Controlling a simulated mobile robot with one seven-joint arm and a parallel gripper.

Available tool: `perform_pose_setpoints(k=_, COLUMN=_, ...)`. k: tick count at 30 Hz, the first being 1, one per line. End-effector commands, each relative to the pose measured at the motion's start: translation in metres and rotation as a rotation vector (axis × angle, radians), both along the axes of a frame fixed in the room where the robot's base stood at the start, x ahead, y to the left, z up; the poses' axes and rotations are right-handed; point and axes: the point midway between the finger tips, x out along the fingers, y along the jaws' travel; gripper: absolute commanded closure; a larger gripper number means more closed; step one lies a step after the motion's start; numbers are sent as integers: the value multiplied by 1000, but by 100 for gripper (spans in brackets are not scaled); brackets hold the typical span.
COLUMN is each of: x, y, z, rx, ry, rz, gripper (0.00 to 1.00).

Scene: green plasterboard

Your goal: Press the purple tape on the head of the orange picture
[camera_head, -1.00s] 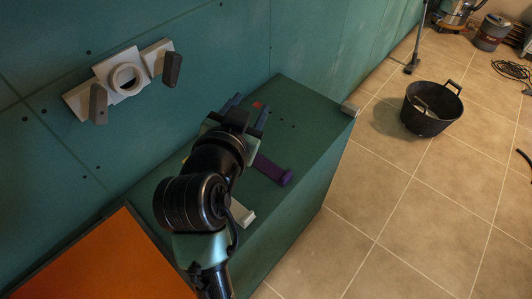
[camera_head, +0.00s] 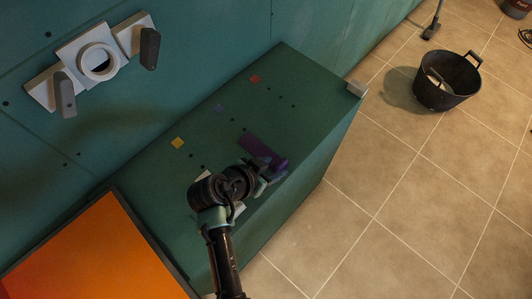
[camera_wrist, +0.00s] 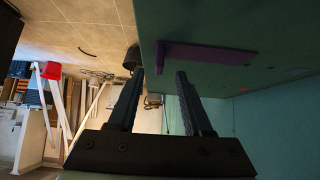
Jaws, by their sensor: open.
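The orange picture (camera_head: 100,262) is a framed orange panel at the lower left of the head view, partly cut off by the picture edge. A small purple square (camera_head: 218,108), which looks like the purple tape, lies on the green block's top between a red square and a yellow one. A faint purple patch (camera_wrist: 298,71) shows at the right in the wrist view. My gripper (camera_wrist: 158,76) is open and empty; in the head view it (camera_head: 274,177) is beside a long purple tool (camera_head: 262,149), away from the purple square. The same tool (camera_wrist: 210,54) shows beyond the fingertips in the wrist view.
The green block (camera_head: 305,85) stands against the green wall. A red square (camera_head: 255,79) and a yellow square (camera_head: 178,143) lie on it. Pale wall fixtures (camera_head: 95,60) hang above. A black bucket (camera_head: 446,83) stands on the open tiled floor.

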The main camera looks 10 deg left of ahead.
Motion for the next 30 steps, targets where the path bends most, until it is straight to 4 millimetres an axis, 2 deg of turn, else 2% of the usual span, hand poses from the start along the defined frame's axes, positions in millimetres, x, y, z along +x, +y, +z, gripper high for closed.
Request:
perform_pose_setpoints(k=12, x=27, y=-22, z=-32, rx=-1, ry=0, rz=-1, gripper=50)
perform_pose_setpoints(k=21, x=29, y=-23, z=-34, rx=1, ry=-2, rz=0, gripper=50)
perform_pose_setpoints(k=23, x=29, y=-23, z=-34, rx=0, ry=-1, rz=1, gripper=59)
perform_pose_setpoints(k=30, x=28, y=-23, z=-34, rx=1, ry=0, rz=1, gripper=100)
